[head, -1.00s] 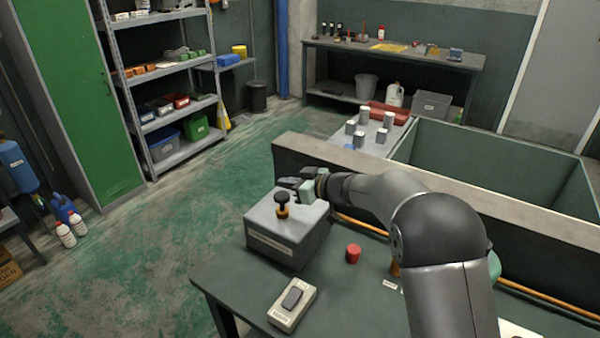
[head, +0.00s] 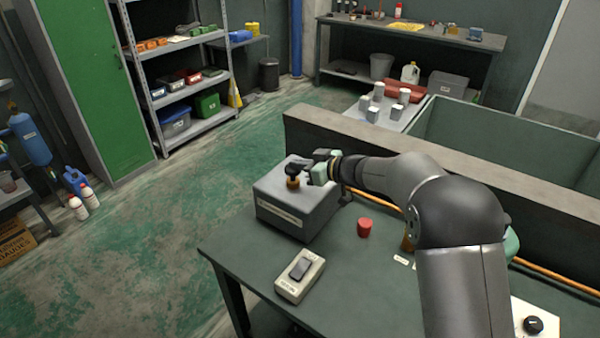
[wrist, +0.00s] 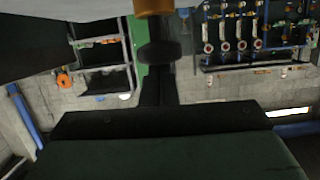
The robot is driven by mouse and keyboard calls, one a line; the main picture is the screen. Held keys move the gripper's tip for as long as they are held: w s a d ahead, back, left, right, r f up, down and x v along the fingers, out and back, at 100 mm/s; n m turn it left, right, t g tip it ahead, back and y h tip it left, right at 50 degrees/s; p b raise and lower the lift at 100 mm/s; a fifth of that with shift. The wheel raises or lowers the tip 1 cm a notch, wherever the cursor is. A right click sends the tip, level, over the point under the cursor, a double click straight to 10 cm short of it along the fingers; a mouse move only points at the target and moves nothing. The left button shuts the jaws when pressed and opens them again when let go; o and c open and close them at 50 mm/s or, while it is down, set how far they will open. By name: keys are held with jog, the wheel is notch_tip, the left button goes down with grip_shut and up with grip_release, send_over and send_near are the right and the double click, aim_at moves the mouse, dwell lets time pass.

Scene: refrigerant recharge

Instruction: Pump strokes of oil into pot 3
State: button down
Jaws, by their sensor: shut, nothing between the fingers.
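A grey pump box (head: 278,213) with a pale label on its front stands on the dark green table. A black knob (head: 292,171) on a brass-orange collar (head: 293,184) rises from its top. My gripper (head: 305,167) is shut and empty, its dark fingers right at the knob's right side; I cannot tell whether they touch it. In the wrist view the knob (wrist: 158,52) and collar (wrist: 154,7) show at top centre, in line with the dark fingers (wrist: 160,92). I cannot identify pot 3.
On the table are a switch box (head: 300,277), a red cylinder (head: 365,228) and a white plate with a black knob (head: 533,325). A low wall (head: 400,150) runs behind the pump. An orange pipe (head: 550,274) lies along it. Open floor is at left.

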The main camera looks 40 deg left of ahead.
notch_tip(320, 180, down, 2)
jog(key=b, duration=0.3)
jog(key=shift+d+r, duration=0.1)
jog(key=shift+r, duration=0.05)
jog(key=d+r+b, duration=0.3)
jog(key=d+r, duration=0.4)
jog(key=d, duration=0.2)
jog(key=shift+w+d+b, duration=0.15)
jog(key=shift+b, duration=0.25)
jog(key=shift+r, duration=0.15)
dwell(0.4)
